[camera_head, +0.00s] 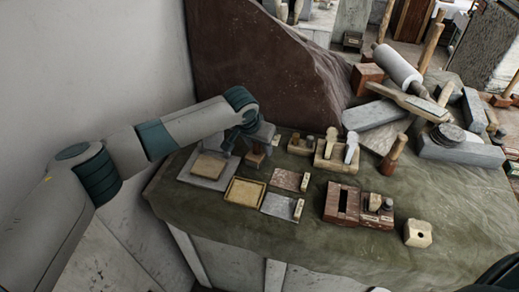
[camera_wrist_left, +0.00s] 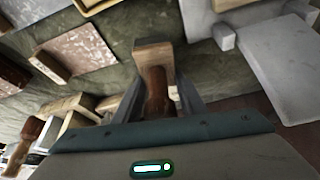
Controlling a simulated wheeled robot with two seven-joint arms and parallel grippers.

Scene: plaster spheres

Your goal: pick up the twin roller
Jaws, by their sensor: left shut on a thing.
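The thing in my left gripper is a small tool with a dark reddish-brown wooden handle and a tan block head. I take it to be the twin roller (camera_wrist_left: 153,55), though no separate rollers can be made out. In the head view the twin roller (camera_head: 255,157) shows below the jaws, near the table's back left. My left gripper (camera_head: 250,138) is shut on its handle; the fingers (camera_wrist_left: 160,100) stand on both sides of it in the left wrist view. Whether it touches the table cannot be told.
A grey slab with a tan square (camera_head: 208,166) lies left of the gripper, and a yellow-rimmed tray (camera_head: 245,191) in front. Wooden holders (camera_head: 335,155) stand to the right. A tall brown slab (camera_head: 270,65) rises behind. The green cloth (camera_head: 310,235) is clear at the front.

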